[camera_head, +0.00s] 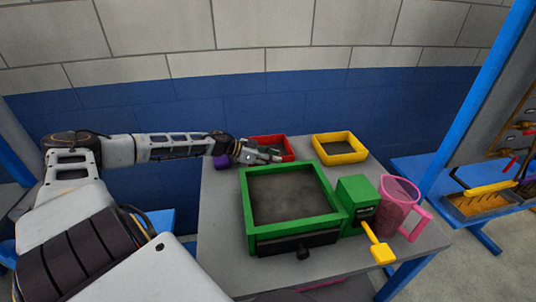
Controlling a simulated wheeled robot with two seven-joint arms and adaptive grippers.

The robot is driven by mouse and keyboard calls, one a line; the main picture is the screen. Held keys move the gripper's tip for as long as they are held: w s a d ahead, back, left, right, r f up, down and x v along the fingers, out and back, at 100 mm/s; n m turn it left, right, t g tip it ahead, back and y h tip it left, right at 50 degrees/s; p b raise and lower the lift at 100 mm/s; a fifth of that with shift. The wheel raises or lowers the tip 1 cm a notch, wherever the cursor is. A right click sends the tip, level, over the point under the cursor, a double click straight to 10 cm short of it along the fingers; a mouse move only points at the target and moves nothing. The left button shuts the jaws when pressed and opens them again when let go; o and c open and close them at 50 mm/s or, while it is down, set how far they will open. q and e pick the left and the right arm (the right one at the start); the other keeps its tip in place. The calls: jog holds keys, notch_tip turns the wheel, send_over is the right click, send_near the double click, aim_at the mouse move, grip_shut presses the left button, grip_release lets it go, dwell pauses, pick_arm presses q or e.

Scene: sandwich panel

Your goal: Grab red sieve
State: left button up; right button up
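The red sieve (289,143) is a square red frame at the back left of the grey table in the head view. My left arm reaches in from the left, and my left gripper (276,154) is at the sieve's near left side, covering part of its rim and inside. The fingers point right, across the sieve. They are too small here to tell whether they are open or shut, or touch the rim. My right gripper is not in view.
A yellow square sieve (340,158) stands right of the red one. A large green box (249,211), a green unit with a yellow handle (377,246), and a pink jug (395,207) fill the front. A purple object (221,161) lies under my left wrist. A brick wall stands behind.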

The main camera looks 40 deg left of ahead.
pick_arm(q)
grip_shut()
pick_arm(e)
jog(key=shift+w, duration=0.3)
pick_arm(q)
jog(key=shift+r, duration=0.15)
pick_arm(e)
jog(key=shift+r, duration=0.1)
